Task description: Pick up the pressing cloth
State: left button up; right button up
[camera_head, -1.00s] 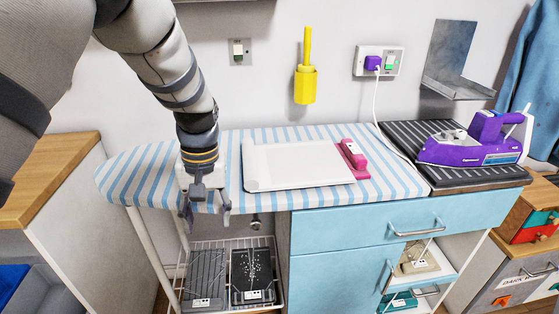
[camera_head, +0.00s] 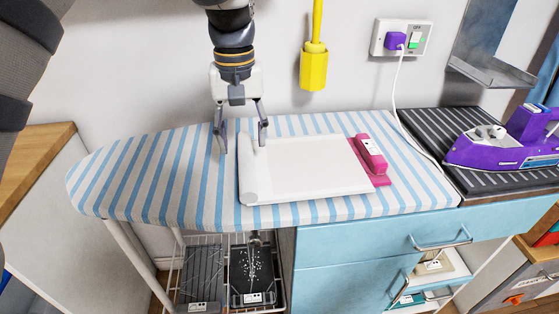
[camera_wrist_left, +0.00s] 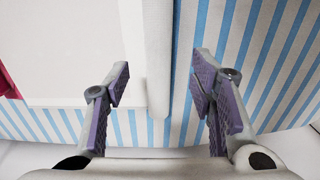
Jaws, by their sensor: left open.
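The pressing cloth (camera_head: 312,165) is a white sheet lying flat on the blue-and-white striped ironing board (camera_head: 150,180), with a thick rolled edge along its left side. My left gripper (camera_head: 243,147) is open and empty, pointing down at the far end of that rolled edge. In the left wrist view the open fingers (camera_wrist_left: 160,80) stand on either side of the cloth's roll (camera_wrist_left: 158,55), apart from it. How high the fingertips are above the board is hard to tell. My right gripper is not in view.
A pink holder (camera_head: 370,158) lies at the cloth's right edge. A purple iron (camera_head: 505,145) sits on a dark ribbed mat at the right, its white cord rising to a wall socket (camera_head: 402,38). A yellow holder (camera_head: 313,68) hangs on the wall behind. The board's left part is clear.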

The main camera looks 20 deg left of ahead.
aim_at(245, 157)
pick_arm(q)
notch_tip(245, 157, down, 6)
jog(key=shift+w+r, duration=0.15)
grip_shut()
jog(key=shift+r, duration=0.15)
